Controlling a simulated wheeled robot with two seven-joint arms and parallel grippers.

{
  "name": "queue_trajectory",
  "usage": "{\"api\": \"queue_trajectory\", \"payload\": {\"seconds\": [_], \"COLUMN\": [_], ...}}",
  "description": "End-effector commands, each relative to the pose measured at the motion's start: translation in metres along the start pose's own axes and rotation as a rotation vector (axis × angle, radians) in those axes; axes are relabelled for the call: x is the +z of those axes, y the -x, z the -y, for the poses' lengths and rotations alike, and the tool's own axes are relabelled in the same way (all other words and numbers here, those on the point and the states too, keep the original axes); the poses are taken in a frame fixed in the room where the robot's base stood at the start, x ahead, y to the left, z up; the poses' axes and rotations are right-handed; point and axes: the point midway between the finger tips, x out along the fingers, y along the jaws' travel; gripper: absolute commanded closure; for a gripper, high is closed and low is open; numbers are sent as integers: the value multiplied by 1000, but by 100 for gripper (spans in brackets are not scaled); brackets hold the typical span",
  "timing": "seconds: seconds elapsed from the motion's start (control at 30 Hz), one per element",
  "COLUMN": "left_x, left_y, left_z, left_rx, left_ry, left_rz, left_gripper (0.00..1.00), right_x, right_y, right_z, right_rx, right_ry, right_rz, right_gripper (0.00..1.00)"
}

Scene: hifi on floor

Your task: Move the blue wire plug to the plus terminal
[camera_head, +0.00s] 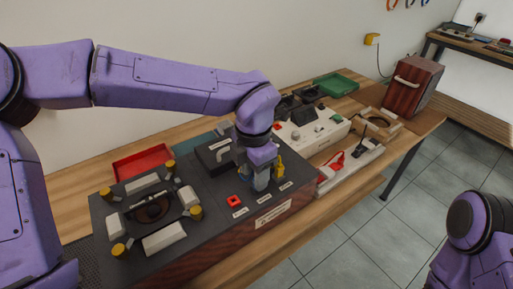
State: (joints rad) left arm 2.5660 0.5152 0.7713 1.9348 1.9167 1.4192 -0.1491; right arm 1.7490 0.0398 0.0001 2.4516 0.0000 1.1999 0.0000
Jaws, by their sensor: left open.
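My left gripper (262,182) is open and points down over the right part of the dark-topped box (215,226). Small yellow parts show on both sides of it. A blue-grey shape sits between or at its fingertips; I cannot tell the blue wire plug apart from the fingers there. The label text is too small to read, so I cannot tell which terminal is plus. My right arm shows at the lower right; its gripper is outside the view.
On the box's left is a round dark fixture (152,208) with yellow knobs and white blocks. A red tray (142,163) lies behind it. A white device (312,127), a green tray (337,85) and a wooden speaker box (413,84) stand to the right along the table.

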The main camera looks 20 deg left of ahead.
Motion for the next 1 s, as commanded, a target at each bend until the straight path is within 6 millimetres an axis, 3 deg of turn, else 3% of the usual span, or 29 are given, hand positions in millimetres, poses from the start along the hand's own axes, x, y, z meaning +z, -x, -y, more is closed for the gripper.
{"api": "queue_trajectory", "payload": {"seconds": [0.2,0.53,0.67,0.7,0.87,0.9,0.93,1.0], "left_x": [7,9,9,9,9,9,9,8], "left_y": [-36,-42,-42,-42,-42,-42,-42,-42], "left_z": [-7,-7,-7,-7,-7,-7,-7,-7], "left_rx": [-7,-8,-8,-8,-8,-8,-8,-8], "left_ry": [3,3,2,2,2,2,2,2], "left_rz": [-11,-11,-11,-11,-10,-10,-10,-10], "left_gripper": [52,52,94,100,100,88,98,100], "right_x": [-2,-2,-2,-2,-2,-2,-2,-2], "right_y": [1,2,1,1,1,1,1,1], "right_z": [0,0,0,0,0,0,0,0], "right_rx": [-1,-1,-1,-1,-1,-1,-1,-1], "right_ry": [-1,-1,-1,-1,-1,-1,-1,-1], "right_rz": [-2,-2,-2,-2,-2,-2,-2,-2], "right_gripper": [57,57,57,57,57,57,57,57]}}
